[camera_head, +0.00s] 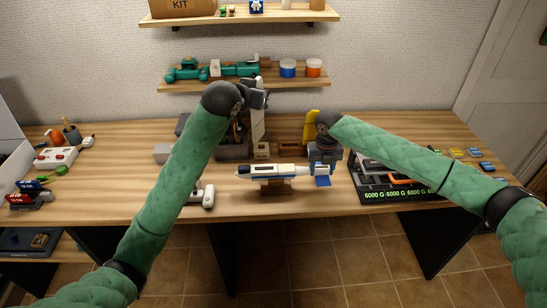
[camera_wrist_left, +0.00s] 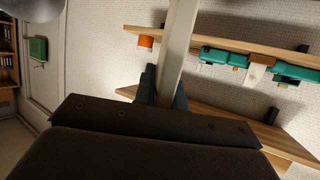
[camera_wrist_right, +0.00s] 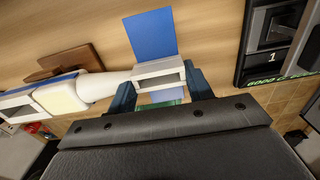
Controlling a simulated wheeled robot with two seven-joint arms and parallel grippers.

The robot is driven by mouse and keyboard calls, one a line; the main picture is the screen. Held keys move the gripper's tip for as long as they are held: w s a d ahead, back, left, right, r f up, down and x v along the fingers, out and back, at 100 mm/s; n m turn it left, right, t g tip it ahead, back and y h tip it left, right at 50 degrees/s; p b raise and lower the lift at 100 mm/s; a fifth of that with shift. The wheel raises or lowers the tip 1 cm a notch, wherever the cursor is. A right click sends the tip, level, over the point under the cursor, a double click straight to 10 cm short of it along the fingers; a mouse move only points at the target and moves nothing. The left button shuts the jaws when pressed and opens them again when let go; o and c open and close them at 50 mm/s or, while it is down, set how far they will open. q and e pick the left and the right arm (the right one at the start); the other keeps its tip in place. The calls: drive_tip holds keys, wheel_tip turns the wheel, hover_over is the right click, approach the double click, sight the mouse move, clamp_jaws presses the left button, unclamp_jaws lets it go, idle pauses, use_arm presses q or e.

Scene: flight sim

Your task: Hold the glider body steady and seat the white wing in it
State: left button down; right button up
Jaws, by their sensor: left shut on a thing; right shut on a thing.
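The white and blue glider body (camera_head: 270,173) lies level on a brown wooden stand (camera_head: 277,187), nose to the left. My right gripper (camera_head: 321,165) is at its tail. In the right wrist view, the fingers (camera_wrist_right: 160,88) straddle the white tail block (camera_wrist_right: 158,73), which has blue fins (camera_wrist_right: 150,34). My left gripper (camera_head: 256,98) is behind and above the body, shut on the long white wing (camera_head: 258,124), which is held roughly upright. The wing rises from between the fingers in the left wrist view (camera_wrist_left: 178,45). The wing and the body look apart; the wing slot is not clear.
A black tray with scales and green readouts (camera_head: 400,194) stands right of the tail. A white tool (camera_head: 208,195) lies left of the stand. Dark bins and small blocks sit behind the body. A shelf with a teal model (camera_head: 215,70) hangs above.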

use_arm(q)
wheel_tip(320, 180, down, 14)
drive_tip(key=s+d+m+g+h, duration=0.2)
drive_tip(key=s+m+g+h, duration=0.1)
drive_tip(key=m+g+h, duration=0.5)
drive_tip(key=shift+d+f+m+g+h, duration=0.15)
drive_tip(key=shift+d+m+g+h, duration=0.15)
drive_tip(key=shift+m+g, duration=1.6)
drive_tip(key=shift+m+t, duration=0.3)
